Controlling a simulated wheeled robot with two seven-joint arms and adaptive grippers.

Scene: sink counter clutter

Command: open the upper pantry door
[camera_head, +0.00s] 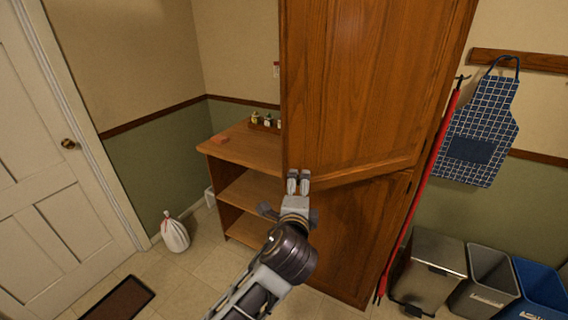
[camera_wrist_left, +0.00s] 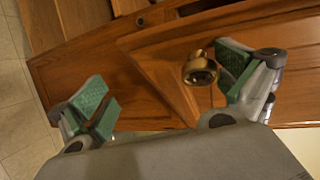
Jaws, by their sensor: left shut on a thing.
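The upper pantry door (camera_head: 365,80) is tall brown wood. Its lower edge slants out in front of the lower pantry door (camera_head: 350,235), so it stands ajar. My left gripper (camera_head: 298,178) is at the lower left corner of the upper door. In the left wrist view, the brass knob (camera_wrist_left: 200,70) sits between the fingers of the left gripper (camera_wrist_left: 168,86), close to the right-hand green pad. The knob is hidden in the head view. My right gripper is not in view.
A wooden shelf unit (camera_head: 240,150) with small bottles on top stands left of the pantry. A white bag (camera_head: 174,233) and a dark mat (camera_head: 120,300) lie on the floor. Right of the pantry are a red pole (camera_head: 425,190), a checked apron (camera_head: 480,130) and several bins (camera_head: 487,285).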

